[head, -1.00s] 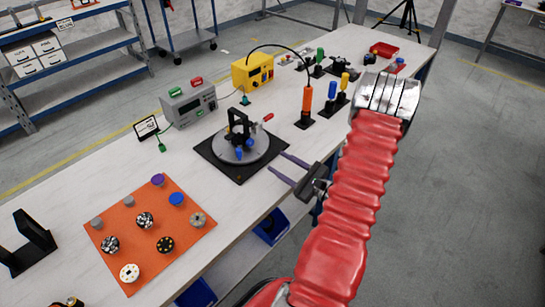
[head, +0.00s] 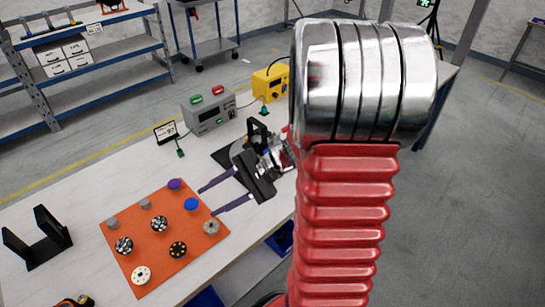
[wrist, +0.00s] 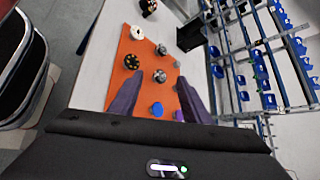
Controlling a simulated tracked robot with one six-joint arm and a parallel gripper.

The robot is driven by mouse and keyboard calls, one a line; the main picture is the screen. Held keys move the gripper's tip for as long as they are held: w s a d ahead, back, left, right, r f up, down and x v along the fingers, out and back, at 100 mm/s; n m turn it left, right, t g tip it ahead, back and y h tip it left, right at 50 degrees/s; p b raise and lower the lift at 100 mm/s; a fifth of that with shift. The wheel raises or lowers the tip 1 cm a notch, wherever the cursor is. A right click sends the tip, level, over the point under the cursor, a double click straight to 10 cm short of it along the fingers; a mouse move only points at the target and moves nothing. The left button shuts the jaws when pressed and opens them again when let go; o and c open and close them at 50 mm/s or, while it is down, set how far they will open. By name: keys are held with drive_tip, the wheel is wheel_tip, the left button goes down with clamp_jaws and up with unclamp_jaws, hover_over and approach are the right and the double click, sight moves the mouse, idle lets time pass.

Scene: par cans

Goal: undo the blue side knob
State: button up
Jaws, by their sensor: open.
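The black fixture (head: 257,129) stands on a round grey plate over a black square base; my gripper and arm hide most of it in the head view. Its blue knobs cannot be seen there now. A separate blue round piece (head: 191,204) sits on the orange mat (head: 142,273). My gripper (head: 207,201) is open and empty, its two purple-grey fingers pointing left over the mat's right edge. In the wrist view the blue piece (wrist: 157,109) shows between the fingers, with a purple piece (wrist: 178,116) by the right finger. The height above the mat is unclear.
Several other round pieces lie on the mat, such as a white one (head: 141,275). A black U-shaped bracket (head: 38,240) stands at the left. A grey meter box (head: 209,112) and yellow box (head: 270,83) stand behind.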

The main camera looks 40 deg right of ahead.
drive_tip(key=s+a+r+n+h, duration=0.7)
drive_tip(key=s+r+n+h, duration=0.3)
drive_tip(key=n, duration=0.4)
drive_tip(key=shift+s+r+h, duration=0.3)
drive_tip(key=shift+s+r, duration=0.3)
drive_tip(key=shift+r, duration=0.05)
